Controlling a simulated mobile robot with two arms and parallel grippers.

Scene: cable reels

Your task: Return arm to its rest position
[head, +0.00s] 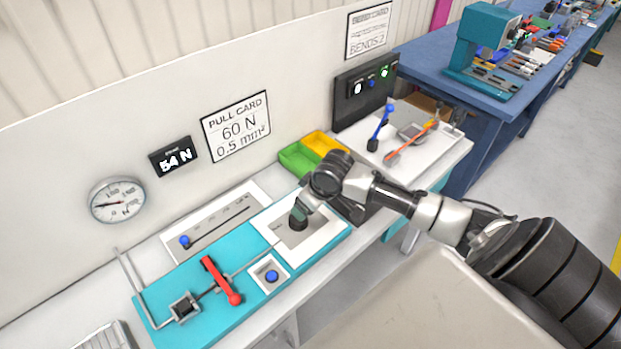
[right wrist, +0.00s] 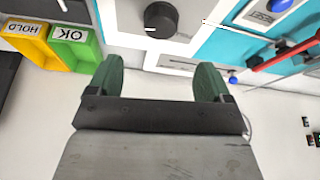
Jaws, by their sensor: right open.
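My right arm reaches in from the right of the head view. Its gripper (head: 299,208) is just above or beside a black round knob (head: 297,222) on a white plate; the exact gap is hard to judge there. In the right wrist view the green fingers of the gripper (right wrist: 158,76) are spread apart with nothing between them. The knob (right wrist: 161,18) lies beyond the fingertips, clear of both. My left gripper is in neither view.
The teal fixture (head: 212,326) carries a red lever (head: 221,281) and a blue button (head: 271,276). Green (head: 297,160) and yellow (head: 322,142) bins stand behind the arm. The wall display (head: 174,157) reads 54 N; the card (head: 236,126) says 60 N.

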